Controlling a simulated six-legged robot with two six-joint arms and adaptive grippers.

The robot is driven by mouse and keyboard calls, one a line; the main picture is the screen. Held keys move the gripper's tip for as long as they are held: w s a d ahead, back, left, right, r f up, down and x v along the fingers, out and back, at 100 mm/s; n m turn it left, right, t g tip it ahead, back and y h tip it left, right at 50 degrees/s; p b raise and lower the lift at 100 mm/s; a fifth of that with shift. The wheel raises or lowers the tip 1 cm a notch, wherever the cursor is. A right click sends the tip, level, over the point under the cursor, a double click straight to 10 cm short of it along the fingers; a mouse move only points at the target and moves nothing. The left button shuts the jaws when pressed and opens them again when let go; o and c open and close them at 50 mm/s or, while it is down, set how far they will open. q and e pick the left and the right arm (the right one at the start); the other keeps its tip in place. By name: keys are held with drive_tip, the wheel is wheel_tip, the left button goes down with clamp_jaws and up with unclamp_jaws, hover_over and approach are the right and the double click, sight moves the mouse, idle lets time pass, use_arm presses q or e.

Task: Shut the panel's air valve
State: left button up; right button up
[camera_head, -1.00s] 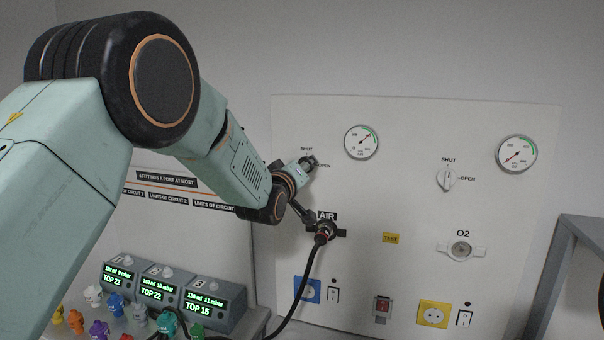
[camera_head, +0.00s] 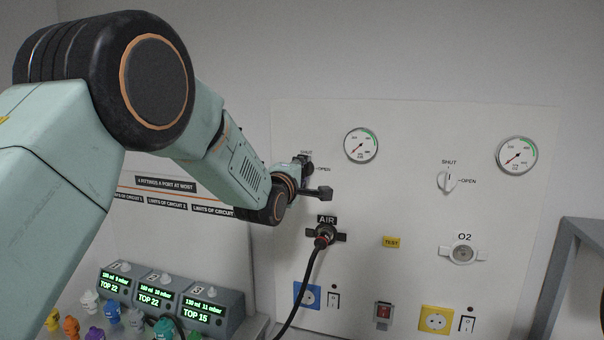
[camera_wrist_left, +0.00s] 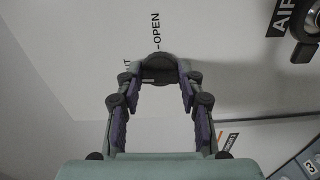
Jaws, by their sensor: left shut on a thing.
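The panel's air valve sits at the upper left of the white panel (camera_head: 400,270), between its SHUT and OPEN labels. My left gripper (camera_head: 303,165) covers it in the head view, so the handle's angle is hidden there. In the left wrist view the two purple-padded fingers of my left gripper (camera_wrist_left: 159,75) are closed in on a dark round part at the valve (camera_wrist_left: 158,68). The air gauge (camera_head: 361,146) is to the right of the valve, its needle pointing lower left. My right gripper is not in view.
Below the valve, a black hose is plugged into the AIR outlet (camera_head: 325,236). The O2 valve (camera_head: 447,181) and O2 outlet (camera_head: 462,254) are on the right. Ventilator units (camera_head: 211,308) and coloured fittings stand at the lower left. A grey frame (camera_head: 568,265) is at the right edge.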

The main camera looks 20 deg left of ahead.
use_arm(q)
drive_tip(key=shift+r+n, duration=0.3)
drive_tip(key=shift+n, duration=0.1)
drive_tip(key=o, duration=1.2)
drive_tip(key=shift+w+f, duration=0.1)
drive_tip(key=shift+f, duration=0.1)
drive_tip(key=s, duration=1.2)
drive_tip(key=shift+s+a, duration=0.1)
drive_tip(key=shift+a, duration=0.1)
